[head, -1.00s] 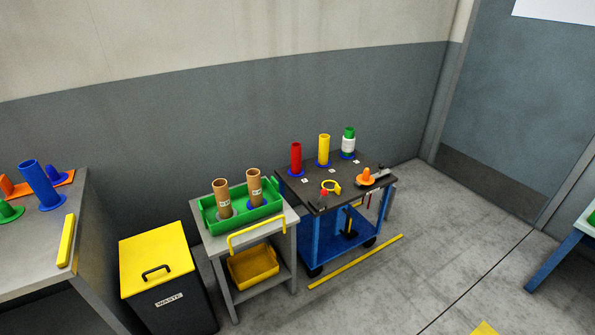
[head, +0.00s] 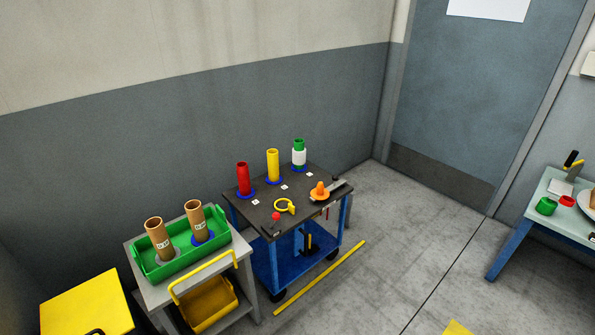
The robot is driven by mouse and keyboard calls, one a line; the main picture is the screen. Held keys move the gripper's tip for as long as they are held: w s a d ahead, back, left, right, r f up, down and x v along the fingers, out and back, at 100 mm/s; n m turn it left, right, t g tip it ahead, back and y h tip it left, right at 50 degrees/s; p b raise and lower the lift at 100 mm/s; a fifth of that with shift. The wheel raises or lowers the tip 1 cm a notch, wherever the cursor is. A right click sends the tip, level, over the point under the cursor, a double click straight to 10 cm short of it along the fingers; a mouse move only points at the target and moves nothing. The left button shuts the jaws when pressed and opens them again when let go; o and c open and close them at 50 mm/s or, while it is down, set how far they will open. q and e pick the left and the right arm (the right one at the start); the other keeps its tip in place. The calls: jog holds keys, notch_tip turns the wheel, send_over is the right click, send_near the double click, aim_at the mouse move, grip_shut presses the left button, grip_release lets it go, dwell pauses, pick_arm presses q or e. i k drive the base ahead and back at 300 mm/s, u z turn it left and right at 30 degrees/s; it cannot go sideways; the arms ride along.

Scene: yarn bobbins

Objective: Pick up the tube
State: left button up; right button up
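Several upright tubes are in the head view. A red tube (head: 243,178), a yellow tube (head: 273,164) and a green tube with a white band (head: 299,153) stand in a row on blue bases on the dark-topped cart (head: 318,212). Two brown cardboard tubes, one at left (head: 158,238) and one at right (head: 195,220), stand in a green tray (head: 152,267) on a grey stand. Which tube is meant cannot be told. Neither of my grippers is in view.
A yellow-lidded bin (head: 88,303) is at the lower left. The cart also carries a yellow ring (head: 285,206) and an orange cone piece (head: 320,191). A yellow floor strip (head: 320,277) lies before the cart. A pale table (head: 560,206) is at right. Floor between is clear.

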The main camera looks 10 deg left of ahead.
aim_at(243, 169)
jog(key=z, duration=0.65)
jog(key=i, duration=1.85)
jog(key=u, duration=0.2)
